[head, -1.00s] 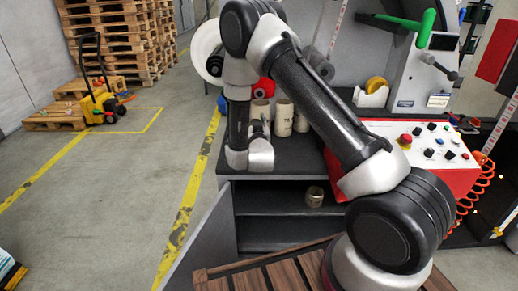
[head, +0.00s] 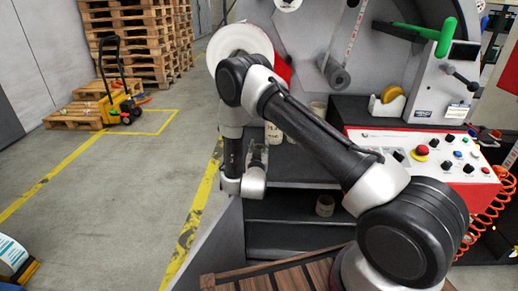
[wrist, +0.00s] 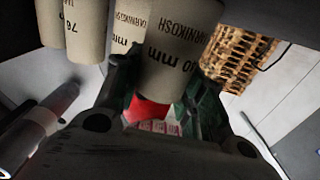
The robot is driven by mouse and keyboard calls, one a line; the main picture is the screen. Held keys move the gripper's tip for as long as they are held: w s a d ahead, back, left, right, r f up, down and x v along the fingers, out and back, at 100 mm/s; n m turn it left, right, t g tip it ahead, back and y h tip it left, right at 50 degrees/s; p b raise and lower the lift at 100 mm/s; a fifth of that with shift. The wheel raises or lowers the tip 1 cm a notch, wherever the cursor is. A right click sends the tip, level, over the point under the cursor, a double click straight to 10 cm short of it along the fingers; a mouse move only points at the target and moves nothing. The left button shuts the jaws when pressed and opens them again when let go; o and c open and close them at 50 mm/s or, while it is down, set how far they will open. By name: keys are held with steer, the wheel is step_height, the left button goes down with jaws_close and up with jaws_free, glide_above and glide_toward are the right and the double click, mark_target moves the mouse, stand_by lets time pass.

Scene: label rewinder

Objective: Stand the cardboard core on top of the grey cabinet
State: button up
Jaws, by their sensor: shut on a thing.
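A printed cardboard core (wrist: 178,50) is between the fingers of my gripper (wrist: 166,82) in the wrist view, and the gripper is shut on it. In the head view my gripper (head: 257,158) is at the left front edge of the grey cabinet's dark top (head: 305,168). My arm hides much of it there, so I cannot tell whether the held core touches the top. Other printed cores (wrist: 75,28) show beside the held one in the wrist view. A standing core (head: 318,108) is farther back on the cabinet.
A short core (head: 325,205) sits on the cabinet's open shelf. A red-and-white control panel (head: 432,152) is at the right. A large white roll (head: 240,42) is behind my arm. Slatted wood (head: 290,277) lies in front.

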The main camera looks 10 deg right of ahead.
steer(key=o, duration=0.9)
steer(key=shift+c, duration=0.2)
